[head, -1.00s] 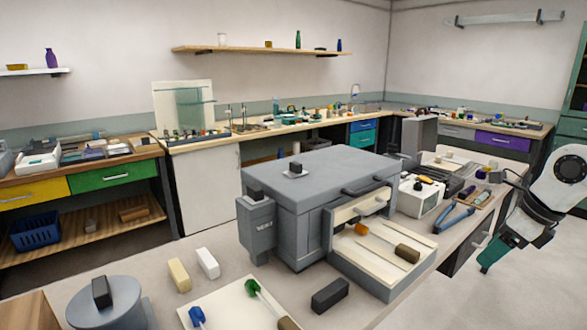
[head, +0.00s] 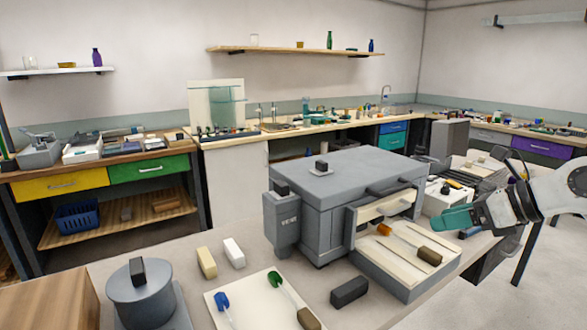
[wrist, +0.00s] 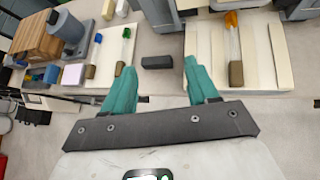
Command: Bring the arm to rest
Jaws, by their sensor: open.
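My gripper (wrist: 155,90) shows in the wrist view with its two teal fingers spread wide apart and nothing between them. In the head view my gripper (head: 458,219) is at the right, near the table's right edge and right of the grey furnace box (head: 345,195). The arm reaches in from the right edge of the picture. Beyond the fingers in the wrist view lies a dark grey block (wrist: 157,62) on the table. It also shows in the head view (head: 349,291).
A cream tray (head: 234,317) holds blue- and green-ended rods with dark handles. An orange-tipped glass rod (wrist: 233,42) lies on the furnace's front shelf. A grey round pot (head: 139,299) stands at the front left.

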